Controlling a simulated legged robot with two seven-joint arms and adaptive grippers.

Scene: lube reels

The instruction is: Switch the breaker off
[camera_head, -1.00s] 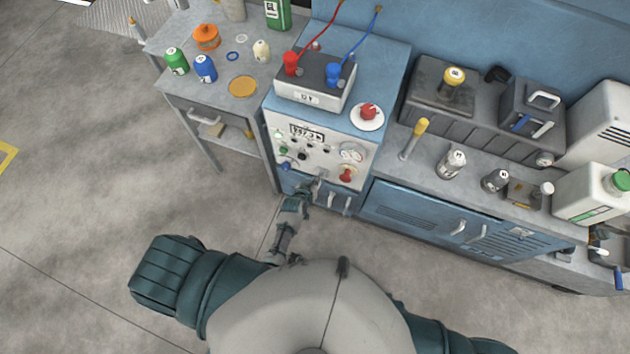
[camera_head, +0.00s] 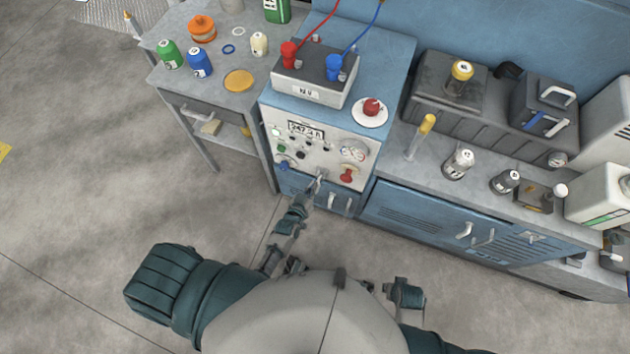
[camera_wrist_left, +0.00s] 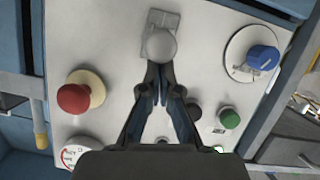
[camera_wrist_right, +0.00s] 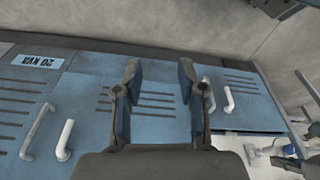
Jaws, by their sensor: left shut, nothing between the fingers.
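A white control panel (camera_head: 335,163) fronts the blue cabinet. A grey round-ended lever (camera_wrist_left: 161,44) on a small plate, which may be the breaker, sits at the panel's lower middle. My left gripper (camera_wrist_left: 160,68) is shut and empty, its tips right at the lever's round end; I cannot tell whether they touch. In the head view my left gripper (camera_head: 316,186) is small at the panel's lower edge and partly covers the lever. My right gripper (camera_wrist_right: 158,72) is open and empty, in front of blue cabinet doors with pale handles.
A red knob (camera_wrist_left: 73,98), a blue knob (camera_wrist_left: 262,57) and a green button (camera_wrist_left: 229,117) surround the lever. A red button (camera_head: 372,106) and a battery-like box (camera_head: 312,82) with red and blue cables stand on top.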

